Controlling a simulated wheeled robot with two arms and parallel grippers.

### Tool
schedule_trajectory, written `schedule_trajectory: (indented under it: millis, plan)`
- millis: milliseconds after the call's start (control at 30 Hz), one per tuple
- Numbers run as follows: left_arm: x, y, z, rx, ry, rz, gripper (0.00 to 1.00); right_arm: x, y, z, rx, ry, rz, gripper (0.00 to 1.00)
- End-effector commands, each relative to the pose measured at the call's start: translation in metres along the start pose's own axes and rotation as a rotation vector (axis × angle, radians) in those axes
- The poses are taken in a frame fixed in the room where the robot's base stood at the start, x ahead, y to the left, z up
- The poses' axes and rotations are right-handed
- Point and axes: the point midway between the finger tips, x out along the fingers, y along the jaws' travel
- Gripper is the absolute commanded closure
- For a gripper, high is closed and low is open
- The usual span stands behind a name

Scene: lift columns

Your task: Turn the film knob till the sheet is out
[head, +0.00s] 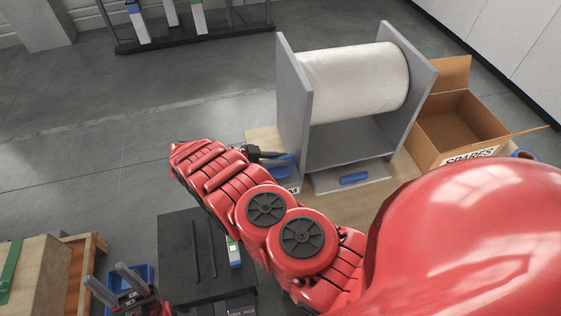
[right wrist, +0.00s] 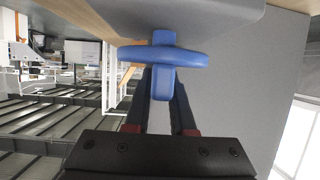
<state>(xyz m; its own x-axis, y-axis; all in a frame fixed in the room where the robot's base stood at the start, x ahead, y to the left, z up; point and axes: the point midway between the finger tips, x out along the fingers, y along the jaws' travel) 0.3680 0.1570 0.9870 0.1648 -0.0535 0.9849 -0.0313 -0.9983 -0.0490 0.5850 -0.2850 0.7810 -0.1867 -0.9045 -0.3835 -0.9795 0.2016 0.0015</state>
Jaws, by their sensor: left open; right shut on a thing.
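A white film roll (head: 353,80) is mounted between the side plates of a grey stand (head: 296,110). The blue knob (head: 284,168) is low on the stand's left side, partly hidden by my right gripper (head: 268,157). In the right wrist view the blue cross-shaped knob (right wrist: 163,55) is at the grey plate, and my right gripper (right wrist: 163,98) is shut on its near arm. No loose sheet of film can be made out. My left gripper (head: 108,281) is open and empty at the lower left, away from the stand.
A flat grey piece with a blue bar (head: 354,178) lies at the stand's foot. An open cardboard box (head: 455,125) marked SPARES stands to the right. A black stand (head: 180,255), a blue bin (head: 145,273) and a wooden crate (head: 85,245) are at the lower left. Open floor lies left of the stand.

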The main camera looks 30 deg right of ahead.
Motion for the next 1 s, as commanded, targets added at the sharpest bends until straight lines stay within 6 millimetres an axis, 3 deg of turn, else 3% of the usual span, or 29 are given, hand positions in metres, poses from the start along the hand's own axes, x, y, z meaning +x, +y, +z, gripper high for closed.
schedule_trajectory:
  millis: [33, 100, 400, 567, 933, 967, 1000]
  plan:
    - [-0.022, 0.001, 0.004, 0.0, -0.001, 0.0, 0.5, 0.003, -0.003, 0.009, 0.014, 0.001, 0.015, 1.0]
    - [-0.039, 0.002, 0.007, 0.0, -0.001, 0.0, 0.5, 0.004, -0.003, 0.01, 0.027, 0.001, 0.042, 1.0]
    - [-0.097, 0.005, 0.016, 0.0, -0.001, 0.0, 0.5, 0.004, -0.003, 0.007, 0.083, 0.003, 0.166, 1.0]
    - [-0.109, 0.005, 0.018, 0.0, 0.0, 0.0, 0.5, 0.002, -0.001, 0.002, 0.095, 0.003, 0.211, 1.0]
    - [-0.108, 0.005, 0.018, 0.0, 0.0, 0.0, 0.5, 0.0, 0.0, -0.001, 0.095, 0.001, 0.22, 1.0]
    - [-0.108, 0.005, 0.018, 0.0, -0.001, 0.0, 0.5, 0.0, 0.0, -0.001, 0.095, 0.001, 0.22, 0.72]
    - [-0.108, 0.005, 0.018, 0.0, 0.0, 0.0, 0.5, 0.0, 0.0, -0.001, 0.095, 0.001, 0.22, 0.65]
